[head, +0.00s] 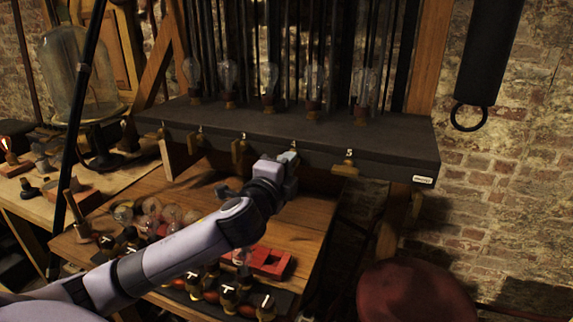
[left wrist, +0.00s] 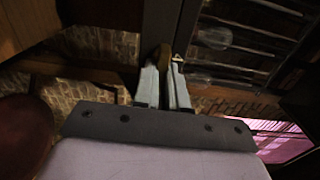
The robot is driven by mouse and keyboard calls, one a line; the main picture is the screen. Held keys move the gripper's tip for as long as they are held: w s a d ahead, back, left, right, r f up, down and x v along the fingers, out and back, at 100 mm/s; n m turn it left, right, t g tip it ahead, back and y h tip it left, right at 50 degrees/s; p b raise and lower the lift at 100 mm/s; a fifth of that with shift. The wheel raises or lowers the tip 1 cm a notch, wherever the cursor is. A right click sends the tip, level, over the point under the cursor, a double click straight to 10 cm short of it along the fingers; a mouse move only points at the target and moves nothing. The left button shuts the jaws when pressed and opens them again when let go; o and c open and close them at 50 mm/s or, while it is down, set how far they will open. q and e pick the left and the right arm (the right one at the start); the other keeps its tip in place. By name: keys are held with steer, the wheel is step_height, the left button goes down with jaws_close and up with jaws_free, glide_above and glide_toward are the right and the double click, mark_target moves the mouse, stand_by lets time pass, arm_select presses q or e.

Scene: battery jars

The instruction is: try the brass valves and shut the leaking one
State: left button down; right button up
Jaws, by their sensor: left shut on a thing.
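A dark shelf front (head: 400,165) carries a row of brass valves under small number labels. Brass valves show at the left (head: 196,138), under label 3 (head: 239,148) and under label 5 (head: 348,166). My left gripper (head: 289,158) is at the shelf front just below label 4, and it hides the valve there. In the left wrist view my fingers (left wrist: 164,70) are shut on a brass valve (left wrist: 165,50), of which only a small part shows. No leak can be made out. My right gripper is not in view.
Glass bulbs (head: 270,78) and dark rods stand on the shelf above the valves. A wooden bench (head: 290,235) below holds several glass jars, a red object (head: 268,262) and dark fittings. A glass bell jar (head: 72,75) stands at the left. A round red seat (head: 415,292) is at lower right.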

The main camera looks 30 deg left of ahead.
arm_select(q)
steer(key=c, duration=1.2)
jaws_free()
steer(key=shift+b+v, duration=0.7)
steer(key=shift+v, duration=2.9)
